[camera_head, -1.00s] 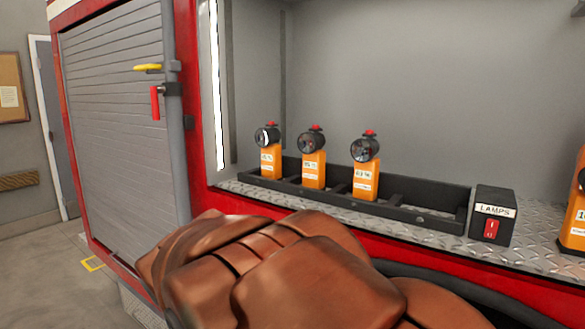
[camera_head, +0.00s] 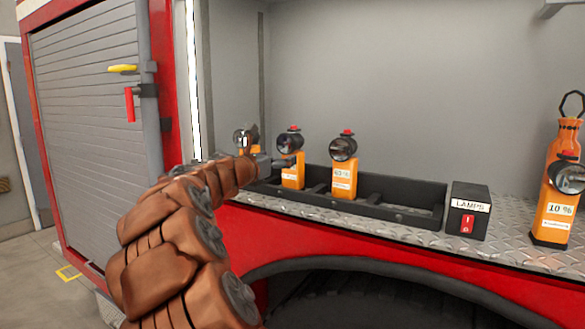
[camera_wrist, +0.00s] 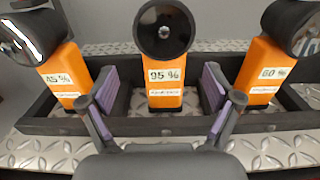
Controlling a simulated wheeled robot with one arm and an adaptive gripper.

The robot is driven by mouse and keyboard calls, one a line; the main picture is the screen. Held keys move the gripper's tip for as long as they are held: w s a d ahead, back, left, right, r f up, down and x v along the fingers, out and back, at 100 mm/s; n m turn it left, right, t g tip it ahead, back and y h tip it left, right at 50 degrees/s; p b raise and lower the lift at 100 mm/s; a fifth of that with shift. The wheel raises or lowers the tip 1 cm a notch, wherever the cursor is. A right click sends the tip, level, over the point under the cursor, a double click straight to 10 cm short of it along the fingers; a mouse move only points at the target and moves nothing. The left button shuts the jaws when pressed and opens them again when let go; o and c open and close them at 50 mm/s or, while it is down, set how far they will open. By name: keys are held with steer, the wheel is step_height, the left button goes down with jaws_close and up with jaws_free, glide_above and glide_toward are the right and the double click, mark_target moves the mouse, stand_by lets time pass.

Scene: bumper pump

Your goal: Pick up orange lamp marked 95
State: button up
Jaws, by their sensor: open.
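The orange lamp marked 95 % (camera_wrist: 165,90) stands upright in the middle of the wrist view, with a round black head on its orange body. In the head view it appears to be the middle lamp (camera_head: 292,172) of the row. My gripper (camera_wrist: 162,92) is open, its purple-padded fingers on either side of that lamp's body with a gap showing on each side. In the head view my gripper (camera_head: 268,162) is just left of the middle lamp. Whether the fingers reach fully around the body is unclear.
The lamp marked 45 % (camera_wrist: 62,72) is close left, and one reading about 60 % (camera_wrist: 265,72) is close right, both in the same black tray (camera_head: 400,215). A LAMPS switch box (camera_head: 468,210) and a 10 % lamp (camera_head: 555,215) stand farther right.

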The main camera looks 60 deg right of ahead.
mark_target(293, 153)
steer(key=shift+s+d+p, duration=0.15)
steer(key=shift+d+p, duration=0.7)
steer(key=shift+d, duration=2.9)
steer(key=shift+c, duration=0.3)
steer(key=shift+a, duration=0.1)
jaws_close()
